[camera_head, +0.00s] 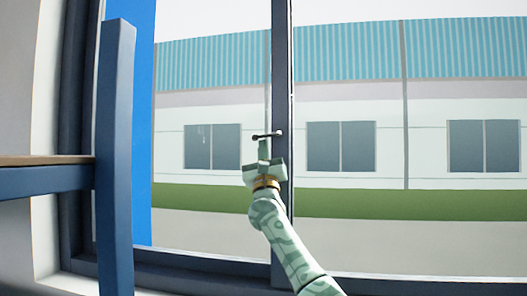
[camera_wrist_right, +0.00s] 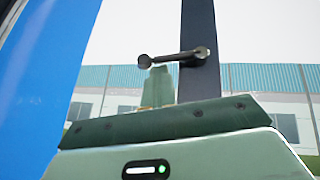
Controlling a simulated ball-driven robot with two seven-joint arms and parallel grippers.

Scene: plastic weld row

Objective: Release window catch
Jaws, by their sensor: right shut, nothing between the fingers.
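The window catch (camera_head: 267,134) is a dark handle on the upright bar of the window frame (camera_head: 281,70). It lies about level, its free end pointing left. In the right wrist view the catch (camera_wrist_right: 175,57) runs from a round pivot on the dark frame bar (camera_wrist_right: 199,25) to a knob at the left. My right gripper (camera_head: 264,146) is shut and empty. Its pale green fingers (camera_wrist_right: 158,88) are just under the catch's left end; I cannot tell whether they touch it. My left gripper is not in view.
A blue-grey post (camera_head: 115,160) and a shelf with a wooden top (camera_head: 45,160) stand at the left. A blue panel (camera_head: 140,130) is behind the post. The window sill runs along the bottom. A building with several windows shows outside.

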